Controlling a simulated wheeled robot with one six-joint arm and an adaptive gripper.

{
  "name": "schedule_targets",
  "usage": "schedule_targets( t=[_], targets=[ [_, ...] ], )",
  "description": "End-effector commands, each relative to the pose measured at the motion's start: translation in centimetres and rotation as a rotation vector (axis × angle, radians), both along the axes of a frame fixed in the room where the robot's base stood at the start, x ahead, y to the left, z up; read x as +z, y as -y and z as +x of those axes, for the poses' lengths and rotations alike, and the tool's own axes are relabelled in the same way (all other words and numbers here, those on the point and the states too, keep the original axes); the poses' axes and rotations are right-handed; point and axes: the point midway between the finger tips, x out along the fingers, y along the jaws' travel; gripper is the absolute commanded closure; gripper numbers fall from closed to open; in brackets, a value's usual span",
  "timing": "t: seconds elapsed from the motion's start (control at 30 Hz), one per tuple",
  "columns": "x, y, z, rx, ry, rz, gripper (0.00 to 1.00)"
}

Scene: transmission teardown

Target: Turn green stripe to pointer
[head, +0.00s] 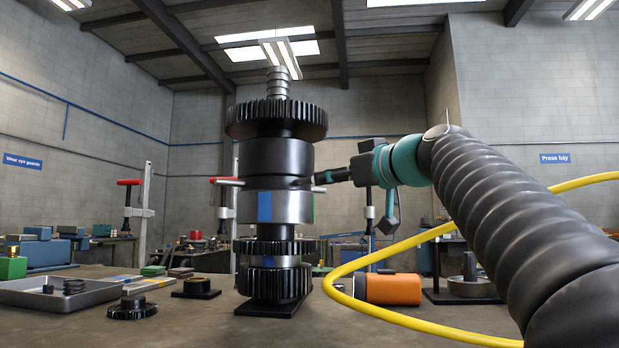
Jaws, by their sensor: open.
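A dark upright gear stack (276,155) stands in the middle of the head view. Its silver band (290,205) carries a blue stripe (264,207) facing me. The green stripe (314,208) shows only as a thin sliver at the band's right edge. I cannot make out a pointer for certain. My gripper (354,200) is open to the right of the stack. One finger reaches left close to the right bar; the other hangs lower right. I cannot tell whether it touches.
A grey tray (95,294) with small parts lies at left, with a loose black gear (132,308) in front. An orange cylinder (392,289) lies right of the stack's base. A yellow hose (420,238) loops around there. The front bench centre is clear.

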Motion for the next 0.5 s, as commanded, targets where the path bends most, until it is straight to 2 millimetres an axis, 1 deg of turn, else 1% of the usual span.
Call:
schedule_targets(
  t=[0.03, 0.2, 0.4, 0.5],
  targets=[
    [0.2, -0.7, 0.9, 0.004, -0.001, -0.001, 0.59],
    [0.2, -2.4, 3.4, 0.003, -0.002, 0.001, 0.59],
    [0.1, -3.8, 5.5, 0.001, -0.002, 0.000, 0.59],
    [0.1, -4.2, 6.1, 0.000, 0.000, 0.000, 0.59]
  ],
)
